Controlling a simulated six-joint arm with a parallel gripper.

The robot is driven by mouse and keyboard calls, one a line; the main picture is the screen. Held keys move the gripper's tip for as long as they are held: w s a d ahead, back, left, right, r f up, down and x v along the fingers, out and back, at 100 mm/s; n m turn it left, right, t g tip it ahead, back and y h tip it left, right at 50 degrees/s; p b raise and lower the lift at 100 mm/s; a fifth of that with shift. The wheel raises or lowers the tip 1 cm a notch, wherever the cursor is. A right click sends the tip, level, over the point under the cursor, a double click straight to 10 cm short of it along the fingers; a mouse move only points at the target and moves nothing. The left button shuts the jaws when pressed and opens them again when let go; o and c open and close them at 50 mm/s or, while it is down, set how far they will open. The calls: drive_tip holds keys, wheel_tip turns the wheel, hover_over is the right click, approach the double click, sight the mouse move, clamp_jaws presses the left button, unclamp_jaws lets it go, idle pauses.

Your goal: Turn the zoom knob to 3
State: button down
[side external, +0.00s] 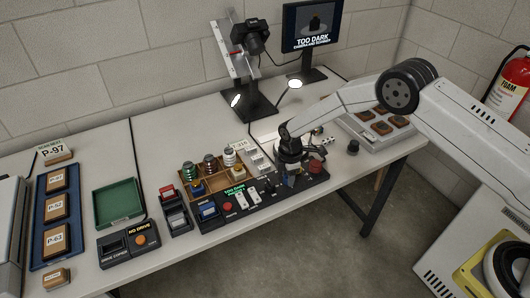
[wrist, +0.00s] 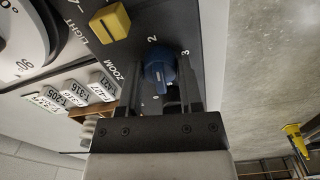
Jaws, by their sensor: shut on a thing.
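The blue zoom knob (wrist: 158,68) sits on the dark control panel (wrist: 212,20) in the wrist view. White marks ZOOM, 2 and 3 are printed around it. My gripper (wrist: 159,82) has one finger on each side of the knob and is shut on it. I cannot tell exactly which number the knob points to. In the side external view my gripper (side external: 289,168) is down at the right part of the panel (side external: 262,202), and the arm hides most of the knob. The monitor (side external: 311,25) reads TOO DARK.
A yellow light knob (wrist: 110,22) stands close to the blue knob. A white dial (wrist: 22,35) and labelled white boxes (wrist: 73,94) lie to the left. A red button (side external: 316,167) is right of my gripper. A camera stand (side external: 250,100) rises behind the panel.

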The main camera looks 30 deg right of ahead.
drive_tip(key=m, duration=0.4)
drive_tip(key=shift+a, duration=0.1)
drive_tip(key=m, duration=1.1)
drive_tip(key=shift+m, duration=0.4)
drive_tip(key=shift+w+r, duration=0.1)
drive_tip(key=shift+c, duration=1.3)
unclamp_jaws()
